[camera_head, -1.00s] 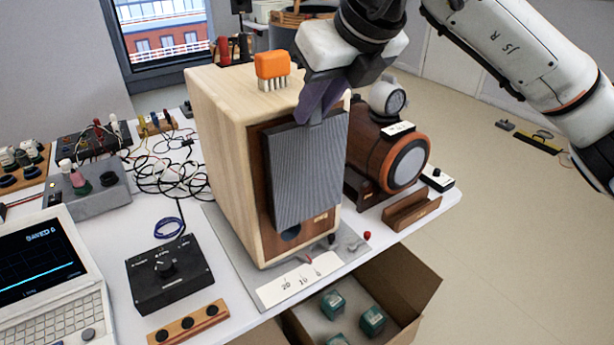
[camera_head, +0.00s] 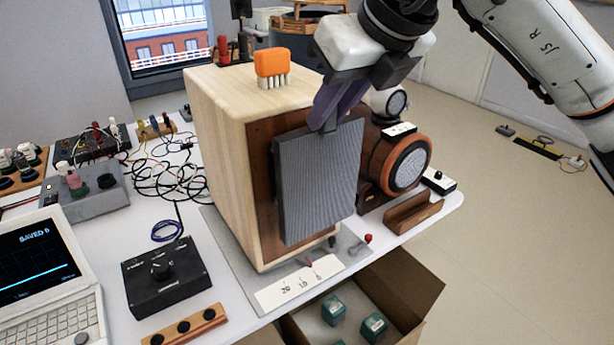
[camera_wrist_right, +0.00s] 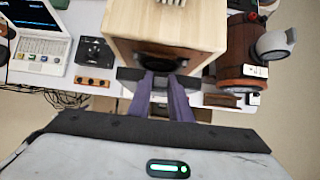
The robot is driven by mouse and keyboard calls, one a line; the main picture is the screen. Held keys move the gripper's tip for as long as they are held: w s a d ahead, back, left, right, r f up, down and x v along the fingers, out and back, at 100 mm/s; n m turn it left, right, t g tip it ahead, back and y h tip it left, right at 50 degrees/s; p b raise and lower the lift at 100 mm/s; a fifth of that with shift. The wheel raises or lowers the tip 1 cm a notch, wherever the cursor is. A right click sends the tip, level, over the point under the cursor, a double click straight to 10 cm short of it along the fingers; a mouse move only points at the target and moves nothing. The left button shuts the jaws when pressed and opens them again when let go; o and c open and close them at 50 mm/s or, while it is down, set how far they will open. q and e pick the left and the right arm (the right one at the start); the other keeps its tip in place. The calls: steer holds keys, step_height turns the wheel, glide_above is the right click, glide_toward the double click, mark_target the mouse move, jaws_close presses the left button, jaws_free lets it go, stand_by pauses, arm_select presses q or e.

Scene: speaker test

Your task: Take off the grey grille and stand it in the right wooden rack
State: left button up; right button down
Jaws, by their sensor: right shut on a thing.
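The grey grille (camera_head: 318,185) is a ribbed panel hanging upright and slightly tilted in front of the wooden speaker cabinet (camera_head: 222,150). My right gripper (camera_head: 330,122) is shut on the grille's top edge. In the right wrist view, my right gripper (camera_wrist_right: 162,98) has its purple fingers closed on the grille's dark top edge (camera_wrist_right: 130,74), and a gap shows between it and the cabinet (camera_wrist_right: 165,32). The right wooden rack (camera_head: 413,214) is a low slotted block at the table's right edge, right of the cabinet. My left gripper is not in view.
An orange brush (camera_head: 272,68) stands on the cabinet. A brown drum-shaped speaker (camera_head: 400,165) is behind the rack. A cardboard box (camera_head: 415,285) with green-topped cubes sits below the table edge. A black control box (camera_head: 165,275) and laptop (camera_head: 45,270) are at left.

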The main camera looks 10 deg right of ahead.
steer(key=shift+s+d+b, duration=0.25)
steer(key=shift+s, duration=0.3)
steer(key=shift+s+d+b, duration=0.2)
steer(key=shift+s+b, duration=0.05)
steer(key=shift+s, duration=0.25)
stand_by(0.6)
